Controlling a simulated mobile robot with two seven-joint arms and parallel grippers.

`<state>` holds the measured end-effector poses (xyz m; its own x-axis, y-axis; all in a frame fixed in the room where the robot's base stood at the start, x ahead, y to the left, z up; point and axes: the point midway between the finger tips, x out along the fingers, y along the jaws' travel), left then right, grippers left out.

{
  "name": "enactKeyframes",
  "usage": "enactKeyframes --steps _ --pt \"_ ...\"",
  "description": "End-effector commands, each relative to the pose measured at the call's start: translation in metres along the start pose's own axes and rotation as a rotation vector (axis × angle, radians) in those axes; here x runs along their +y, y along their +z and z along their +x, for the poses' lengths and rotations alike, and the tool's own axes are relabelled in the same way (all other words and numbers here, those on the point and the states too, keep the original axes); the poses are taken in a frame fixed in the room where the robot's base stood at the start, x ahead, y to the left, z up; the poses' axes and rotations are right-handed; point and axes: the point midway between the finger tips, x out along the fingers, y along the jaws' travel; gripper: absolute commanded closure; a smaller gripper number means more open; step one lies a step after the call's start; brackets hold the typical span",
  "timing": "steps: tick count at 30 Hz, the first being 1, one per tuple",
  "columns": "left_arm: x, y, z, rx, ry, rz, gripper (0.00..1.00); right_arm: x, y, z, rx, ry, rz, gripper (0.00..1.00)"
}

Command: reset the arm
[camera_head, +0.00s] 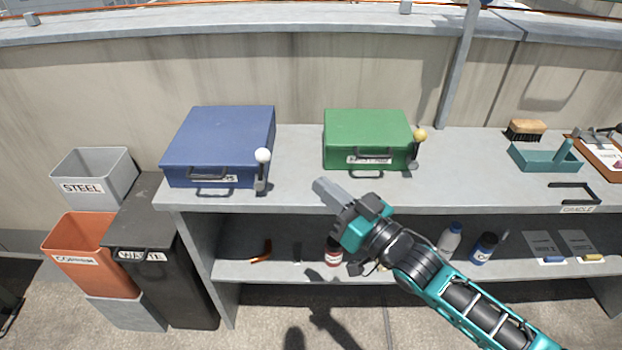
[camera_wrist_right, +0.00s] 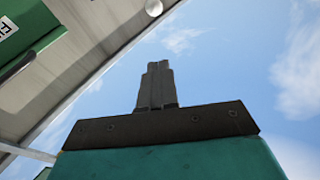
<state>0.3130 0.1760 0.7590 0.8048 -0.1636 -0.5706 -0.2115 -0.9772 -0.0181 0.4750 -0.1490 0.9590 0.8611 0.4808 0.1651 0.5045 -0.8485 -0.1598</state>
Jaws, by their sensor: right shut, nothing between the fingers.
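My right arm, teal and black, reaches in from the lower right in the head view. Its gripper (camera_head: 328,192) is shut and empty, in front of the bench's front edge, below and left of the green box. In the right wrist view the two grey fingers (camera_wrist_right: 157,85) are together with nothing between them, against the sky. My left gripper does not show in either view.
A blue box (camera_head: 220,140) and a green box (camera_head: 366,135) stand closed on the grey bench (camera_head: 295,165), each beside a ball-topped lever. The lower shelf (camera_head: 235,268) holds bottles. Bins (camera_head: 82,232) stand at left. A teal tray (camera_head: 540,160) and brush (camera_head: 526,127) lie at right.

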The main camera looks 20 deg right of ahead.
Motion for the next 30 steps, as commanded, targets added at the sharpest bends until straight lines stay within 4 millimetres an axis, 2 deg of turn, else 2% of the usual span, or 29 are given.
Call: enactKeyframes --steps 4,19,21,23,26,30 --pt "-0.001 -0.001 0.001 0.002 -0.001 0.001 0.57 -0.001 -0.003 -0.008 0.0 -0.001 0.0 1.0" --pt "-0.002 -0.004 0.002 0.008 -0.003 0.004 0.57 -0.001 -0.003 -0.009 0.001 -0.001 0.0 1.0" --pt "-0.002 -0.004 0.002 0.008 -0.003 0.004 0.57 -0.001 0.002 -0.011 -0.012 0.01 0.0 1.0" --pt "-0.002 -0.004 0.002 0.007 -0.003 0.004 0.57 -0.002 0.013 -0.018 -0.043 0.037 -0.003 1.0" --pt "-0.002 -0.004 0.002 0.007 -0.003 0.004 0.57 -0.003 0.05 -0.041 -0.156 0.12 -0.018 1.0" --pt "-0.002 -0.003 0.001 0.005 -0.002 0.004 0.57 -0.009 0.111 -0.095 -0.392 0.252 -0.058 1.0"
